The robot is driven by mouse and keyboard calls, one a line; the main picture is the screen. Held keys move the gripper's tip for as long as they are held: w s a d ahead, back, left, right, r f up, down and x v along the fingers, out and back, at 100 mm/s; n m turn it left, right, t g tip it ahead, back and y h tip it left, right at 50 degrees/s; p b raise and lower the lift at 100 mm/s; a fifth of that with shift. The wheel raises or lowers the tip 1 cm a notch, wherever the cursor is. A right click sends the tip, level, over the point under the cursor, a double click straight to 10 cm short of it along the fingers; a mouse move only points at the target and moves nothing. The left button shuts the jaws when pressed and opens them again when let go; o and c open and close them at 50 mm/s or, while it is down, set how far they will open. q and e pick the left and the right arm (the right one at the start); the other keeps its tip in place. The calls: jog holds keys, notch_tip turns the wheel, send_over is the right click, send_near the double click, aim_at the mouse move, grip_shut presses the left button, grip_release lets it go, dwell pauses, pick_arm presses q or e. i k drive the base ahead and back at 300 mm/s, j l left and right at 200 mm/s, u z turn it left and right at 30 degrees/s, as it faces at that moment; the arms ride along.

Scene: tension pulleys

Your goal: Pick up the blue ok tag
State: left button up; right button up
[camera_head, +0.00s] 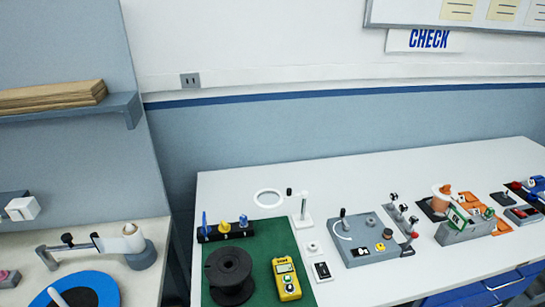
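A small black rack (226,232) stands at the back left of the green mat on the white table. It holds a thin upright blue piece (205,221) at its left end, a yellow piece (225,227) in the middle and another blue piece (243,221) at its right end. I cannot read any lettering on them, so I cannot tell which is the blue ok tag. Neither of my grippers shows in this view.
A black spool (229,274) and a yellow meter (286,279) are on the green mat (262,247) before the rack. A magnifier ring (268,198) stands behind it. A grey fixture (362,238) and other devices fill the right. The table's back strip is mostly clear.

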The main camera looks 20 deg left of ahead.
aim_at(205, 226)
jog(key=u, duration=0.4)
jog(key=j+u, duration=0.15)
jog(key=u, duration=0.25)
jog(key=j+u, duration=0.1)
jog(key=u, duration=0.25)
jog(key=i+l, duration=0.1)
jog(key=l, duration=0.45)
jog(key=l+z, duration=0.1)
jog(key=l, duration=0.45)
jog(key=i, duration=0.05)
